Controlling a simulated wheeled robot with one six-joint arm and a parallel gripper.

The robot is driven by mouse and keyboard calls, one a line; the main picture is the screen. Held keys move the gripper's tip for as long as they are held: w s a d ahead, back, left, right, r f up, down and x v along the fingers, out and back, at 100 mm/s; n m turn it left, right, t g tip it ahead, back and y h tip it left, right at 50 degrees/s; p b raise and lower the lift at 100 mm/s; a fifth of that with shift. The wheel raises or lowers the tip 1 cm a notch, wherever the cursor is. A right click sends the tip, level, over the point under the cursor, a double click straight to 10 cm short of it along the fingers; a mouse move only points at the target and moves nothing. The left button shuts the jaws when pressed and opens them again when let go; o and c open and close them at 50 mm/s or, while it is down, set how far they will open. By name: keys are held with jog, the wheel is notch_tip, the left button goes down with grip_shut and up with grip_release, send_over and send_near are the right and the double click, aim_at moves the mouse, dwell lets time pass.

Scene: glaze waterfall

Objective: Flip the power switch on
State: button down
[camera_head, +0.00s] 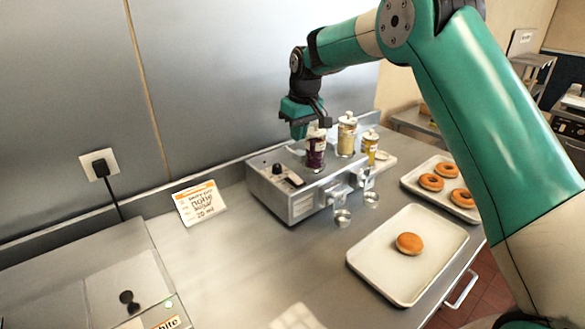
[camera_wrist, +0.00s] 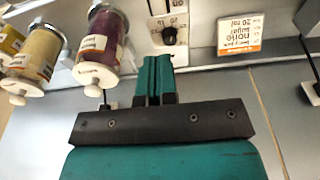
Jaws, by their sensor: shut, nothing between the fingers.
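The dispenser machine (camera_head: 295,205) is a metal box on the counter, with a black knob (camera_head: 277,168) and a slotted control panel (camera_head: 292,180) on top. The knob also shows in the wrist view (camera_wrist: 169,35), just beyond my fingertips. My gripper (camera_head: 305,130) is above the back of the machine, close to the purple jar (camera_head: 316,155). In the wrist view its green fingers (camera_wrist: 154,62) are together and empty. A small dark part on a pale plate (camera_wrist: 105,105) shows below the jars there; I cannot tell whether it is the power switch or its setting.
A cream jar (camera_head: 346,138) and a yellow jar (camera_head: 370,150) stand right of the purple one. A label card (camera_head: 200,203) stands left of the machine. A plugged wall outlet (camera_head: 99,165) is at the left. A tray (camera_head: 415,280) holds one doughnut.

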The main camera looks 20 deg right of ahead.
aim_at(292, 175)
jog(key=f+p, duration=0.1)
jog(key=f, duration=0.3)
jog(key=w+f+p, duration=0.1)
jog(key=f+p, duration=0.1)
jog(key=f, duration=0.2)
jog(key=w+f+p, duration=0.1)
jog(key=f+p, duration=0.1)
jog(key=f, duration=0.2)
jog(key=shift+a, duration=0.35)
jog(key=shift+f, duration=0.1)
jog(key=shift+f, duration=0.1)
